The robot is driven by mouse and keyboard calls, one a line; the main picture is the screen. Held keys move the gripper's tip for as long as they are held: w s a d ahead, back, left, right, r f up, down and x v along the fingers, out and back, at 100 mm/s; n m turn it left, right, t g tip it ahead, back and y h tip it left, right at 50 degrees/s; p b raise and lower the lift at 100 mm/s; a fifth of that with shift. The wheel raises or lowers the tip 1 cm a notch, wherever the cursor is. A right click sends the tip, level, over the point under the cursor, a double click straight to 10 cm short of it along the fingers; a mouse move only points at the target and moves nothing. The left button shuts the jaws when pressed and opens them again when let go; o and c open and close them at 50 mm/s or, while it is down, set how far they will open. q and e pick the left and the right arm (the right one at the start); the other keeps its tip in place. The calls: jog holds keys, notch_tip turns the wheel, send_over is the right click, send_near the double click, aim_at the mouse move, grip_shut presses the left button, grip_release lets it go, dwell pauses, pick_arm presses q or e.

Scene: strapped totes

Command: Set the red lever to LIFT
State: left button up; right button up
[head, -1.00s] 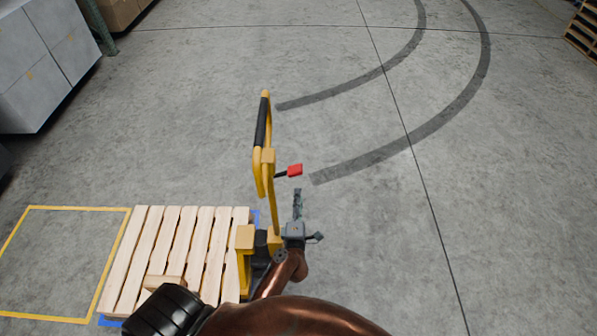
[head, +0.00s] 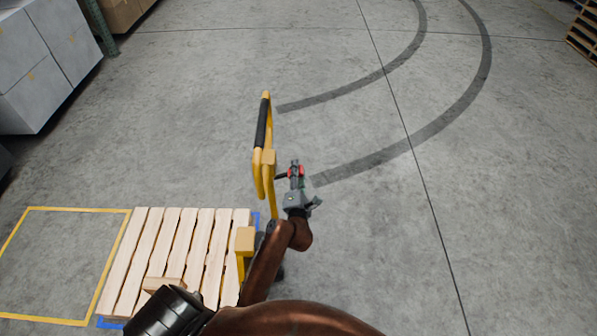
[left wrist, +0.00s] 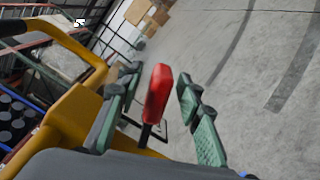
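The red lever (left wrist: 157,94) stands on a dark stem beside the yellow pallet jack handle (head: 263,150). In the head view, the red lever (head: 301,171) is partly covered by my left gripper (head: 295,168). In the left wrist view, my left gripper (left wrist: 160,105) is open, with the lever's red grip between its two green-padded fingers and a gap on each side. The lever's marked positions cannot be read. My right gripper is not in view.
A wooden pallet (head: 185,250) sits on the jack's forks at lower left, beside a yellow floor outline (head: 70,209). Grey boxes (head: 45,60) stand at upper left. The floor to the right is clear.

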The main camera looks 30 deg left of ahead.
pick_arm(q)
jog(key=shift+c, duration=0.5)
grip_shut()
